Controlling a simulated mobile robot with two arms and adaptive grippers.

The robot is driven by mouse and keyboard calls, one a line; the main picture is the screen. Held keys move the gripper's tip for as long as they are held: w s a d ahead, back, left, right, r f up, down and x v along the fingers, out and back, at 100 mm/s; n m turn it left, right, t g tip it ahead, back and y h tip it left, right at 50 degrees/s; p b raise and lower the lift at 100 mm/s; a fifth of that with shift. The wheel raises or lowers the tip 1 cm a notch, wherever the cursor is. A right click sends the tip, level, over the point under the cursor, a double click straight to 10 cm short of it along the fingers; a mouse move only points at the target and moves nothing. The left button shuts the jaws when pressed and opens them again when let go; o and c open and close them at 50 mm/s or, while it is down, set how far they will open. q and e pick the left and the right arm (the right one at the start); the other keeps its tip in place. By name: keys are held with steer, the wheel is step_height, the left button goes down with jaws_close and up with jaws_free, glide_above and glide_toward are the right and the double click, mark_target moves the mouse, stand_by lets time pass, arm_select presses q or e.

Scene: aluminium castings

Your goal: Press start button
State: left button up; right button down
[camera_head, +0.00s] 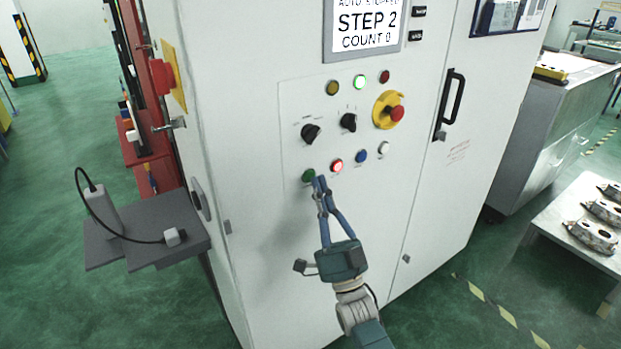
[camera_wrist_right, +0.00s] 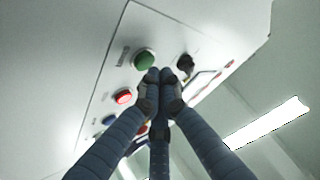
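The control panel (camera_head: 350,125) is on the front of a white cabinet. A green button (camera_head: 308,175) sits at the left end of its lower button row; it also shows in the right wrist view (camera_wrist_right: 144,60). My right gripper (camera_head: 319,182) has its fingertips just beside the green button, on its right in the head view. Whether they touch it I cannot tell. In the right wrist view the fingertips (camera_wrist_right: 160,76) are together, with nothing seen between them, and the green button is just beyond them. My left gripper is not in view.
Right of the green button are a lit red button (camera_head: 336,165), a blue button (camera_head: 361,156) and a white button (camera_head: 383,148). A yellow-ringed emergency stop (camera_head: 396,113) is above. The screen (camera_head: 365,25) reads STEP 2, COUNT 0. A grey shelf (camera_head: 150,235) juts out at left.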

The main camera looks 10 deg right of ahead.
steer(key=shift+w+a+b, duration=0.2)
steer(key=shift+w+b, duration=0.15)
steer(key=shift+w, duration=0.2)
stand_by(0.6)
steer(key=shift+s+d, duration=0.1)
steer(key=shift+s, duration=0.05)
steer(key=shift+s+d+p, duration=0.2)
steer(key=shift+s+p, duration=0.25)
steer(key=shift+s, duration=0.2)
steer(key=s, duration=0.1)
steer(key=s+d+p, duration=0.1)
steer(key=s, duration=0.1)
steer(key=s+p, duration=0.1)
steer(key=shift+s+d, duration=0.35)
stand_by(0.6)
